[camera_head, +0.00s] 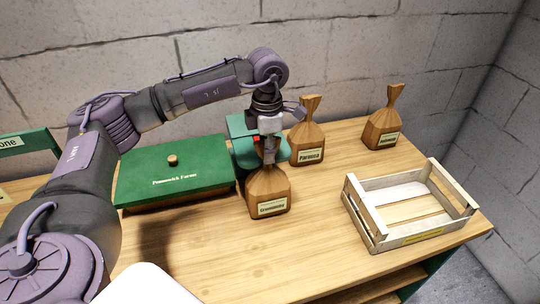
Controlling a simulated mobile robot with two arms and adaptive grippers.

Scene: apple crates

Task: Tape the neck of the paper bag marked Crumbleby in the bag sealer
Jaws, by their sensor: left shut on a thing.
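The brown paper bag marked Crumbleby (267,190) is upright, in front of the teal bag sealer (238,126). My left gripper (268,152) points down and is shut on the bag's neck, which it mostly hides. The sealer stands behind and slightly left of the bag, with a small red part by the gripper. The gripper and bag cover much of the sealer, so I cannot tell whether the neck is in its slot. I cannot tell whether the bag's base touches the table. My right gripper is not in view.
A green lidded box (175,180) marked Pennswick Farms lies left of the bag. Another paper bag (308,143) stands close behind right, and a third (382,130) farther right. A wooden crate (425,238) stands empty at right. The table's front (230,255) is clear.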

